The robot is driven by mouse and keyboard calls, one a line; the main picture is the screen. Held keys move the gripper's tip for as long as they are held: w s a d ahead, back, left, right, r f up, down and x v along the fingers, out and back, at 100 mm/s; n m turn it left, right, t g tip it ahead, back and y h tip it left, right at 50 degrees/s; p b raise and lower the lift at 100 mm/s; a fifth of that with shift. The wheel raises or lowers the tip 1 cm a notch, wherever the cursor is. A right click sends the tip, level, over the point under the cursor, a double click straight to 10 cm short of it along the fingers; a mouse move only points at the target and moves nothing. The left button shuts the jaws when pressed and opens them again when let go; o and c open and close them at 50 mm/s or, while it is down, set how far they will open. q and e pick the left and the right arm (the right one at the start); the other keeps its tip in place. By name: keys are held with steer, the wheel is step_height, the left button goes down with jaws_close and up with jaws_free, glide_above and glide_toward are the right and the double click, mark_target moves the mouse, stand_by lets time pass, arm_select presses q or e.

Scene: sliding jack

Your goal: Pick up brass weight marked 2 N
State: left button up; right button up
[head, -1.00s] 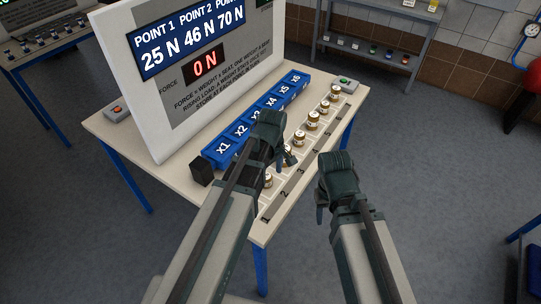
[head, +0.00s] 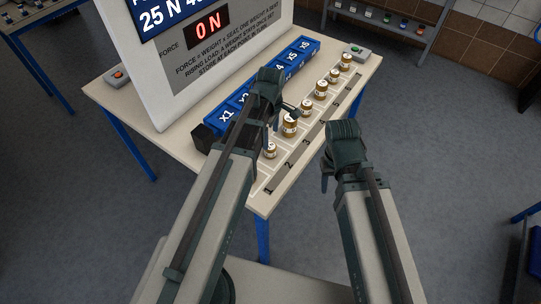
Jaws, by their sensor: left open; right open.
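Several brass weights stand upright in a row on a pale rack (head: 265,185) along the table's right side. The nearest weight (head: 270,151) is small, and a larger one (head: 290,126) stands behind it. The marks on the weights are too small to read, so I cannot tell which is 2 N. My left gripper (head: 281,112) is open and empty, above the row near the second weight from the front, and partly covers the view there. My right gripper (head: 328,172) is open and empty, right of the rack, past the table's edge.
A blue row of numbered seats (head: 300,52) runs behind the weights, with a black block (head: 205,139) at its near end. A white panel (head: 175,95) with a red 0 N display stands at the back. Button boxes (head: 117,77) (head: 357,53) sit on the table (head: 180,140).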

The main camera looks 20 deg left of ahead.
mark_target(270, 146)
arm_select(q)
steer(key=shift+w+a+f+b, duration=0.1)
steer(key=shift+f+b, duration=1.8)
steer(key=shift+f, duration=0.25)
steer(key=shift+w+a+f+b, duration=0.1)
steer(key=shift+f+b, duration=1.75)
steer(key=shift+f, duration=0.3)
steer(key=shift+r, duration=0.1)
jaws_close()
